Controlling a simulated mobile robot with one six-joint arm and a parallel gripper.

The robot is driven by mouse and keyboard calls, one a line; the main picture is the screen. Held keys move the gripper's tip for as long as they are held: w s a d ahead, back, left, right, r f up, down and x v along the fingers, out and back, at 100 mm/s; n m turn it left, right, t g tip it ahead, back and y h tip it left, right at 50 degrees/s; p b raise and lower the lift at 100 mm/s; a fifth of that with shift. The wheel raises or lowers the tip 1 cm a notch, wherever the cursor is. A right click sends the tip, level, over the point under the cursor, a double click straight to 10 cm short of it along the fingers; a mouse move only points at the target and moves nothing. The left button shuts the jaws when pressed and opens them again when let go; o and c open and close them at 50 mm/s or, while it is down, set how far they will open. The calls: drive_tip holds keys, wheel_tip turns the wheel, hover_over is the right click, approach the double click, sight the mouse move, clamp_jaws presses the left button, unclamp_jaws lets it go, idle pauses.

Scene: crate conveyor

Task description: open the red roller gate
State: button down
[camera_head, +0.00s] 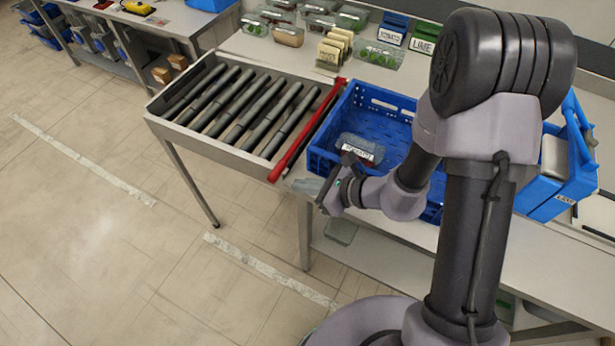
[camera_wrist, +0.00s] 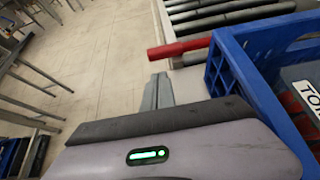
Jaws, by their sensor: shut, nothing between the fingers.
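The red roller gate (camera_head: 309,131) is a long red bar lying across the right end of the roller conveyor (camera_head: 205,137), between the rollers and a blue crate. Its near end sticks out past the conveyor's front edge. In the wrist view the red bar (camera_wrist: 180,48) shows just beyond the fingertips. My gripper (camera_head: 322,193) is shut and empty, in front of the blue crate and a little to the right of the bar's near end. In the wrist view its shut fingers (camera_wrist: 157,92) point toward the bar, apart from it as far as I can tell.
The blue crate (camera_head: 322,161) stands right of the gate and holds a labelled clear pack (camera_head: 361,149). Another blue crate (camera_head: 548,204) is at the right, partly behind my arm. Clear packs and label holders line the table's back. The floor left of the table is free.

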sight(285, 184)
drive_tip(key=b+x, duration=0.1)
drive_tip(key=x, duration=0.5)
drive_tip(key=shift+a, duration=0.15)
